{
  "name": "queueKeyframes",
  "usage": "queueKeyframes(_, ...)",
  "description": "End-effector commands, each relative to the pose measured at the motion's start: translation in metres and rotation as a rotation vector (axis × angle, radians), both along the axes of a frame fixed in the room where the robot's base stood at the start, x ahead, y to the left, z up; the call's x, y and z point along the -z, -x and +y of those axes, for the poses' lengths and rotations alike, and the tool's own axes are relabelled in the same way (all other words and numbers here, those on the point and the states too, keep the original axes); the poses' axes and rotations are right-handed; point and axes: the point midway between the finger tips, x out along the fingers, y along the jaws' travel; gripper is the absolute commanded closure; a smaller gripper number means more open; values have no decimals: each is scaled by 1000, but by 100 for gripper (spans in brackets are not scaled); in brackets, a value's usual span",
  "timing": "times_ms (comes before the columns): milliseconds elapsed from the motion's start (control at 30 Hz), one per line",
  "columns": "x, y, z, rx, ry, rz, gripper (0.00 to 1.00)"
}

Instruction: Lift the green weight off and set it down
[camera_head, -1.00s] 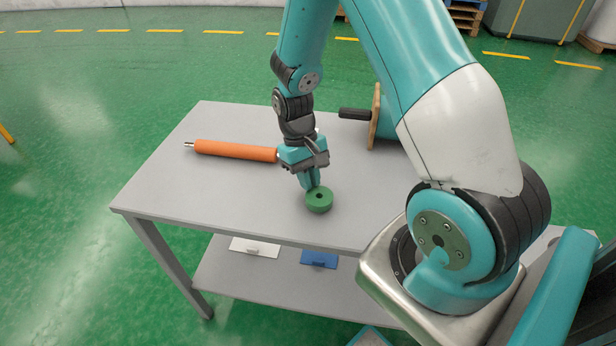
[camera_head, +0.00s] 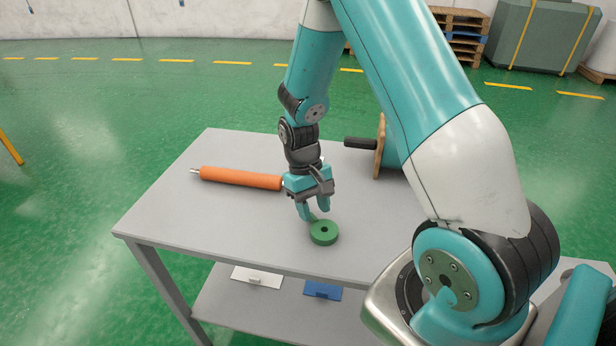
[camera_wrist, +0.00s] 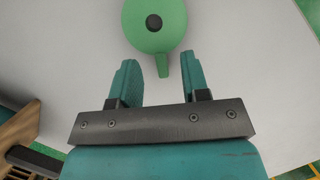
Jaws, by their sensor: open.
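The green weight (camera_head: 324,233) is a round disc with a dark centre hole. It lies flat on the grey table (camera_head: 240,222) near the front edge. In the wrist view, the weight (camera_wrist: 155,22) has a small green tab pointing toward my gripper. My gripper (camera_head: 315,214) is open, pointing down just behind the weight. In the wrist view, the two teal fingers of my gripper (camera_wrist: 160,68) are spread apart on either side of the tab's end, with gaps to both. They hold nothing.
An orange roller (camera_head: 241,178) with metal ends lies on the table left of my gripper. A wooden board (camera_head: 380,146) with a black handle (camera_head: 358,143) stands at the back right. A white plate (camera_head: 257,277) and a blue plate (camera_head: 322,290) are on the lower shelf.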

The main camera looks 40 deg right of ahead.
Motion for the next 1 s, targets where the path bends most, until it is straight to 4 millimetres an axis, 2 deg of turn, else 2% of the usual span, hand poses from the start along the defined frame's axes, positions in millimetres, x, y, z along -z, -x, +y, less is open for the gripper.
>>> queueKeyframes(167, -35, -13, -2, 0, 2, -9, 58)
queueKeyframes(400, -95, -33, -4, 0, 2, -8, 58)
queueKeyframes(600, -134, -46, -6, 0, 1, -6, 58)
queueKeyframes(800, -153, -52, -6, 0, 0, -2, 58)
queueKeyframes(1000, -157, -53, -7, 0, 0, -1, 58)
